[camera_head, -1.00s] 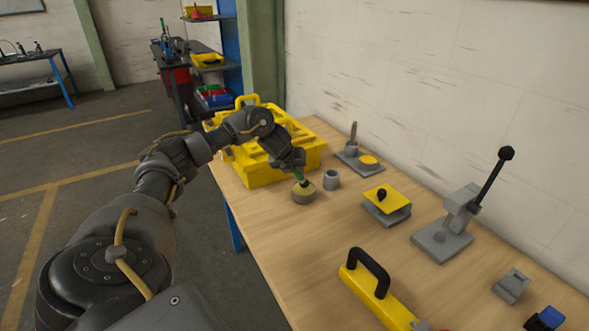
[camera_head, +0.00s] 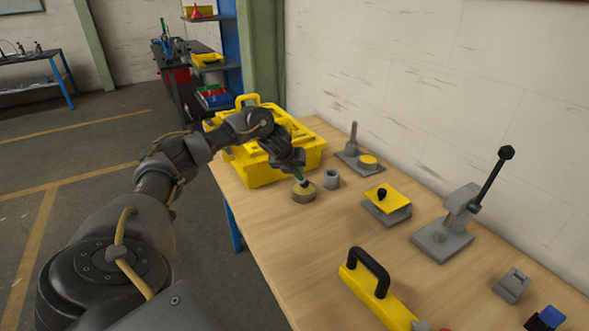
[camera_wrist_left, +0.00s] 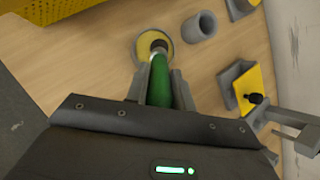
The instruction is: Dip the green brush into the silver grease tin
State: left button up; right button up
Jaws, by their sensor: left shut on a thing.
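The green brush (camera_wrist_left: 160,82) is held upright or nearly so between the fingers of my left gripper (camera_wrist_left: 160,92). In the head view my left gripper (camera_head: 296,168) is just above the silver grease tin (camera_head: 303,195), a short round tin with yellowish grease on top. In the left wrist view the brush's dark lower end lies over the open tin (camera_wrist_left: 165,52), within its rim. I cannot tell how deep the bristles are in the grease. My right gripper is not in view.
A grey hollow cylinder (camera_head: 331,180) stands close to the right of the tin. A yellow toolbox (camera_head: 255,172) is behind left. A grey fixture with a yellow plate (camera_head: 384,200), a lever press (camera_head: 440,242) and a yellow handled tool (camera_head: 372,298) stand on the wooden table (camera_head: 290,255).

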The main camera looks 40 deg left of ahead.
pick_arm(q)
jog(key=shift+f, duration=0.4)
dwell(1.1)
dwell(0.5)
jog(key=shift+r, duration=0.25)
jog(key=shift+r+p, duration=0.7)
jog(key=shift+p, duration=0.2)
notch_tip(320, 180, up, 5)
jog(key=p, duration=0.4)
jog(key=shift+r+p, duration=0.1)
jog(key=shift+p, duration=0.3)
